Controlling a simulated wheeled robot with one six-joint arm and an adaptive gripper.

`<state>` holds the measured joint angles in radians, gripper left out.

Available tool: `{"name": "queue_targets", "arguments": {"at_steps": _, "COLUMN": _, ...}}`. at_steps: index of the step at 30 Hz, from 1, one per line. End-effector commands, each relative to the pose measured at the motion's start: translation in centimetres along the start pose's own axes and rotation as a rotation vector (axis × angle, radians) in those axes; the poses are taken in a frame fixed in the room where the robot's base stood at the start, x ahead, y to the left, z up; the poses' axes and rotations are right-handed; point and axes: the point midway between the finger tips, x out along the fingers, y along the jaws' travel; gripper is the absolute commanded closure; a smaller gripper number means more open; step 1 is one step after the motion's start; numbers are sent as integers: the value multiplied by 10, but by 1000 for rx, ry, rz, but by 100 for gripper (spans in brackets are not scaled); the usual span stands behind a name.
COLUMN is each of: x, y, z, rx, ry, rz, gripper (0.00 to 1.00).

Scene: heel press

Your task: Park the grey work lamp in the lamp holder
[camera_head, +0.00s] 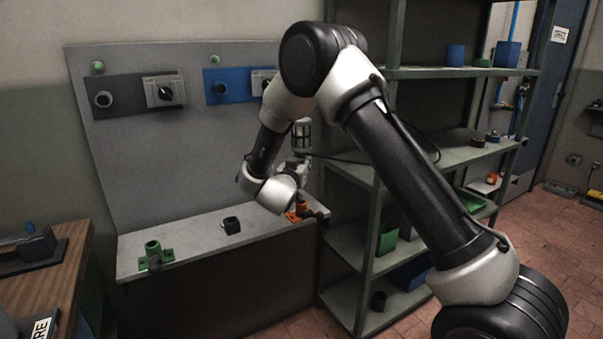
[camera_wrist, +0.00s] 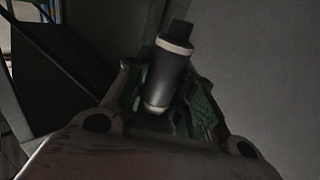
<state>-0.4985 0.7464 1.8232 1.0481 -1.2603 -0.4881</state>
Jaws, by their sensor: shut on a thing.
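The grey work lamp (camera_head: 301,135) is a dark cylinder with pale bands, held upright above the ledge in the head view. It also shows in the wrist view (camera_wrist: 170,75), between the green-lined fingers. My gripper (camera_head: 301,165) is shut on it; in the wrist view the fingers (camera_wrist: 165,105) press on its two sides. Which fitting is the lamp holder I cannot tell. A green fitting (camera_head: 153,251) stands at the ledge's left, a small black cup (camera_head: 231,225) in its middle, and an orange fitting (camera_head: 298,211) at its right end, partly hidden by my arm.
The grey ledge (camera_head: 190,241) runs below a back panel (camera_head: 205,145) with dark and blue switch plates. A green shelf rack (camera_head: 365,235) with bins stands right of it, close to my arm. A wooden bench (camera_head: 70,255) is at the left.

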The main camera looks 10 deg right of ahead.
Motion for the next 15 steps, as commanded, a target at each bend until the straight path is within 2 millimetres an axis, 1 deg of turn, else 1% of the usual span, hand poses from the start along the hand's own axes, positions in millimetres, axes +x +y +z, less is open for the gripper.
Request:
{"name": "queue_targets", "arguments": {"at_steps": 10, "x": 0, "y": 0, "z": -2, "rx": 1, "ry": 1, "rz": 0, "gripper": 100}}
{"name": "queue_targets", "arguments": {"at_steps": 15, "x": 0, "y": 0, "z": -8, "rx": 2, "ry": 1, "rz": 0, "gripper": 100}}
